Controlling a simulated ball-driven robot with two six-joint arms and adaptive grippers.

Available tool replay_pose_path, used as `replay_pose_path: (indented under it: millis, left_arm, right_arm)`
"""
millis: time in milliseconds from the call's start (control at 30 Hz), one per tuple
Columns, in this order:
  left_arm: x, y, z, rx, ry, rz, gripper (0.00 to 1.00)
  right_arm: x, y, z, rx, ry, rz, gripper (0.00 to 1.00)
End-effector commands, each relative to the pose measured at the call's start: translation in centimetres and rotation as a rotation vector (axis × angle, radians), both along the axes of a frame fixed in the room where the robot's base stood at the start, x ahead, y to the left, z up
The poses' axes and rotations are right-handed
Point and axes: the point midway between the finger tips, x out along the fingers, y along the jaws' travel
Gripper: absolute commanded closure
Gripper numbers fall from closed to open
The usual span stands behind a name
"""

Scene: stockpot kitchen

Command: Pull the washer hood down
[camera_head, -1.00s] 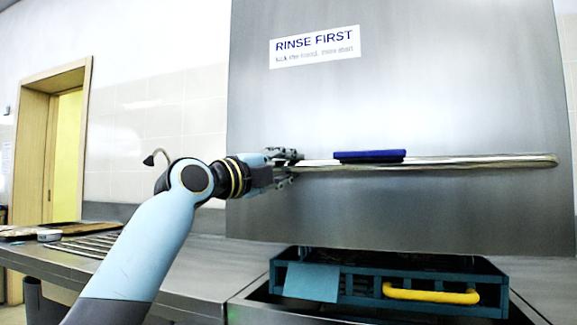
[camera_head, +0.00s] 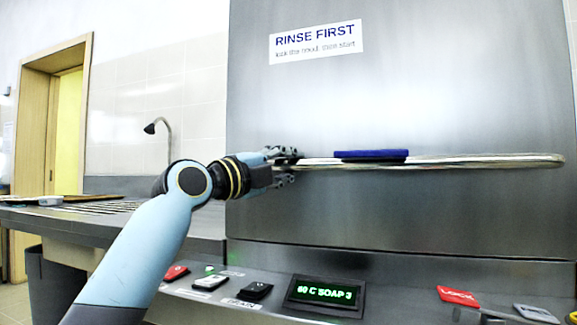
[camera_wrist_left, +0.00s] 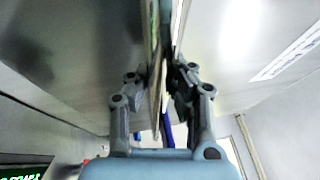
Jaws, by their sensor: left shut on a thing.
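The washer hood (camera_head: 400,90) is a large steel box with a "RINSE FIRST" sign. Its lower edge sits low, along a thin dark seam just above the front control panel, and no rack shows beneath it. A long horizontal bar handle (camera_head: 480,161) crosses its front. My left gripper (camera_head: 287,166) is shut on the handle's left end. In the left wrist view the handle (camera_wrist_left: 155,70) runs between the two fingers. A blue block (camera_head: 370,155) lies on the handle, right of my gripper. My right gripper is not in view.
The front panel carries a green-lit display (camera_head: 325,293), a red LOCK button (camera_head: 457,297), another red button (camera_head: 175,272) and a black switch (camera_head: 256,291). A steel counter (camera_head: 150,222) with a tap (camera_head: 160,127) and a dark bin (camera_head: 70,285) are at left.

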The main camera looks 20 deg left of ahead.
Motion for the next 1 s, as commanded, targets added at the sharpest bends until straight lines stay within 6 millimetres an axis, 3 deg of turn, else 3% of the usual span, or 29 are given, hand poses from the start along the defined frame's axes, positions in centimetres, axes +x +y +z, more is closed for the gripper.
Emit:
replay_pose_path:
  millis: [467, 500, 667, 1000]
  left_arm:
    - [0.09, -0.02, -1.22, 0.008, 0.019, -0.001, 1.00]
    - [0.09, -0.02, -1.24, 0.008, 0.020, -0.001, 0.77]
    - [0.10, -0.01, -1.09, 0.006, 0.016, -0.001, 0.56]
    - [-0.21, 0.16, -0.78, 0.004, 0.009, 0.001, 0.54]
  right_arm:
    - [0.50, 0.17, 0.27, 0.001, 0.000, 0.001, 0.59]
    - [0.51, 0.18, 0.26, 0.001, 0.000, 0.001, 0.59]
    - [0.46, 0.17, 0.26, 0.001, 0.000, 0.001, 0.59]
    - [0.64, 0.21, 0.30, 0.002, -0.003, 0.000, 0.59]
